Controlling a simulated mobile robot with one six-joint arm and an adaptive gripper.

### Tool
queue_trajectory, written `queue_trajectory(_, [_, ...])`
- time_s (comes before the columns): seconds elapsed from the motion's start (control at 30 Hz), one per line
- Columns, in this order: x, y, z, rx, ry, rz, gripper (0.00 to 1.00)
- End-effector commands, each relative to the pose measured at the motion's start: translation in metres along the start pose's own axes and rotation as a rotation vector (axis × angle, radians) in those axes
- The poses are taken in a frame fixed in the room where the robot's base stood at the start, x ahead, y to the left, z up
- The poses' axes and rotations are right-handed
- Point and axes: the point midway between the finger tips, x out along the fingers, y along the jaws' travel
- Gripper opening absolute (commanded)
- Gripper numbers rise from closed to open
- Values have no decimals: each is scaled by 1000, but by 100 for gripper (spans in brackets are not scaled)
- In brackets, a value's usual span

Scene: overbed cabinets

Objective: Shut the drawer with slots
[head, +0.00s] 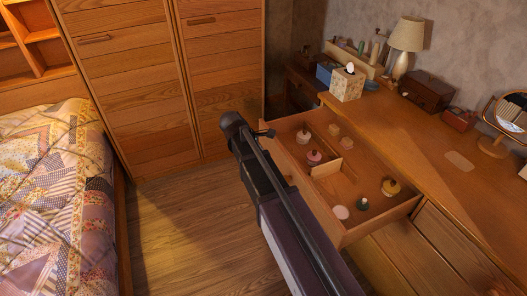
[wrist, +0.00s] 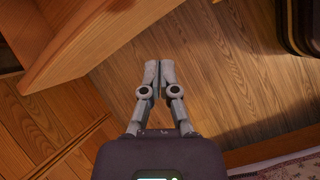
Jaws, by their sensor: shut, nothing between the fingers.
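The drawer with slots (head: 382,220) stands pulled out from the wooden dresser in the head view. Its inside is split by a low divider, and several small round-bodied bottles and jars sit in it. In the wrist view, a wooden part that looks like the drawer (wrist: 120,42) fills the upper left. My gripper (head: 270,133) is near the far front corner of the drawer in the head view, and my arm hides part of the drawer front. In the wrist view my gripper (wrist: 152,64) is shut and empty, its tips close to the wooden edge. I cannot tell whether they touch.
The dresser top (head: 425,140) carries a tissue box (head: 348,84), a lamp (head: 407,38), a dark wooden box (head: 428,90) and a round mirror (head: 507,113). A bed (head: 55,190) stands at the left and a tall wardrobe (head: 130,75) behind. Wooden floor (head: 190,225) lies clear between.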

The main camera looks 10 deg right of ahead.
Motion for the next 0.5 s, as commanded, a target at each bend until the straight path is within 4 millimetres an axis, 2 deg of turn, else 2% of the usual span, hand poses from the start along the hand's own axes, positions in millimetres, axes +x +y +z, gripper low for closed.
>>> queue_trajectory(0.03, [-5, 14, -20, -86, -29, 26, 0])
queue_trajectory(0.2, [-25, 35, -56, -341, -130, 89, 0])
queue_trajectory(0.3, [-34, 42, -71, -441, -172, 109, 0])
queue_trajectory(0.5, [-44, 47, -82, -529, -213, 125, 0])
